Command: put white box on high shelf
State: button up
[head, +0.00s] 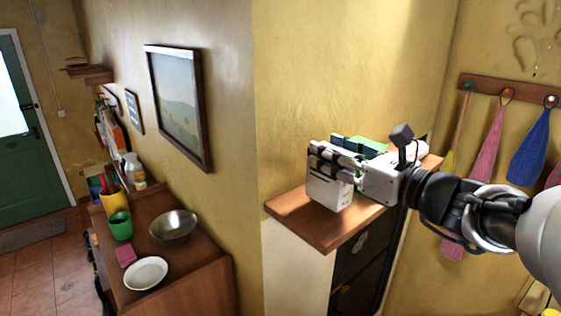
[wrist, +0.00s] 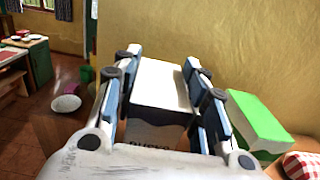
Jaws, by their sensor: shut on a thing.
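The white box (head: 328,191) is upright between the fingers of my gripper (head: 334,158), over the left part of the wooden high shelf (head: 342,236). Its lower edge appears at or just above the board; I cannot tell whether it touches. In the wrist view my gripper (wrist: 165,90) has a finger on each side of the white box (wrist: 160,84), shut on it. The arm reaches in from the right and hides part of the shelf.
A green box (wrist: 257,122) stands on the shelf beside the gripper, with a red-checked item (wrist: 302,166) near it. A lower cabinet holds a metal bowl (head: 173,226), a white plate (head: 146,273) and a green cup (head: 120,225). Cloths hang from a wall rack (head: 520,93).

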notch_tip(320, 180, down, 2)
jog(key=shift+w, duration=0.1)
jog(key=shift+f, duration=0.1)
jog(key=o, duration=1.1)
